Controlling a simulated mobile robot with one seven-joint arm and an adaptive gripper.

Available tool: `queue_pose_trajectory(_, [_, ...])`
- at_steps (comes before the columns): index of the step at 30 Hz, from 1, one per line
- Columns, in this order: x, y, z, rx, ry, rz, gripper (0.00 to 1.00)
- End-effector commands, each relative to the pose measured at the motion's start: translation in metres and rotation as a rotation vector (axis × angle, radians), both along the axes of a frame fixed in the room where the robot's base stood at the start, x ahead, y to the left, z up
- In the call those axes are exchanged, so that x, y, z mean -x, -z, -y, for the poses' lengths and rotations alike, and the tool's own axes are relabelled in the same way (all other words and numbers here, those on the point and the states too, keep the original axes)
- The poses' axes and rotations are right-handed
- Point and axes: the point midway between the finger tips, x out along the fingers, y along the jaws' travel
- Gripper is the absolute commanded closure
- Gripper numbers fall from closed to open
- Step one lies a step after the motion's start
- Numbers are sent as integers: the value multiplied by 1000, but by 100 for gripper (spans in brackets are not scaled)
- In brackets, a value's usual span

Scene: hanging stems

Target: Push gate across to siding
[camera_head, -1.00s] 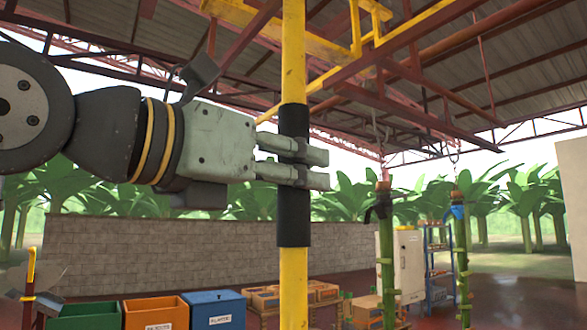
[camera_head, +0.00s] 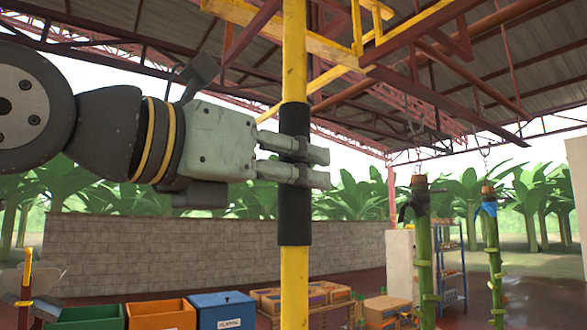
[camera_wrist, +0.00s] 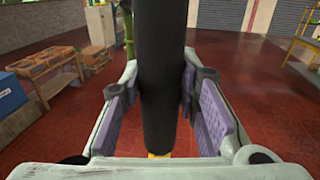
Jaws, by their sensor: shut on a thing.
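My gripper (camera_head: 320,167) is shut on the black sleeve (camera_head: 294,220) of an upright yellow pole (camera_head: 294,60). In the wrist view the sleeve (camera_wrist: 163,70) stands upright between the two purple-padded fingers. The pole runs up to yellow overhead steelwork (camera_head: 333,52), which appears to be the gate. I cannot tell exactly how the pole joins it or which rail is the siding. Two green stems, a nearer one (camera_head: 424,250) and a farther one (camera_head: 494,260), hang from hooks at the right, apart from my gripper.
Green, orange (camera_head: 160,314) and blue (camera_head: 222,308) bins stand low at the left. Crates (camera_head: 305,295) sit on a low table behind the pole. A blue shelf rack (camera_head: 450,265) stands behind the stems. Red floor is open in the wrist view (camera_wrist: 240,85).

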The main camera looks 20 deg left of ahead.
Motion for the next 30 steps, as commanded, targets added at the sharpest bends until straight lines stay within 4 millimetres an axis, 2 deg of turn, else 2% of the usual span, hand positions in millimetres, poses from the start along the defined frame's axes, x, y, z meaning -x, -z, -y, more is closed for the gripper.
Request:
queue_pose_trajectory(16, [-1, -1, -3, 2, -5, 2, 100])
queue_pose_trajectory(17, [-1, -1, -3, 2, -5, 2, 69])
queue_pose_trajectory(25, [0, 0, -1, 1, -3, 0, 51])
queue_pose_trajectory(30, [0, 0, 0, 0, -1, -1, 51])
